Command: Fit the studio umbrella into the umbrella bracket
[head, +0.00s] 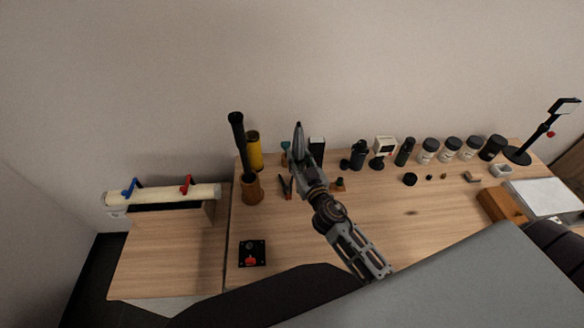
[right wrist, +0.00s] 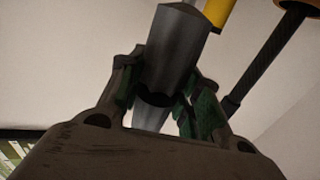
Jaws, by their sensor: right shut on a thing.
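My right gripper (head: 308,170) is above the back of the table, shut on a grey tapered piece (head: 299,142), which looks like the folded studio umbrella. It points up with a dark tip. In the right wrist view, the grey piece (right wrist: 172,60) sits between the two dark green-padded fingers (right wrist: 165,100). A black plate with a red knob (head: 252,254), which looks like the umbrella bracket, lies at the table's front left, apart from the gripper. My left gripper is not in view.
A wooden cup (head: 252,190) with a black rod (head: 238,135) and a yellow cylinder (head: 254,150) stand left of my gripper. Pliers (head: 286,187) lie beside it. Several jars (head: 428,150) line the back right. A cream roll (head: 162,195) is at left. The table's middle (head: 420,210) is clear.

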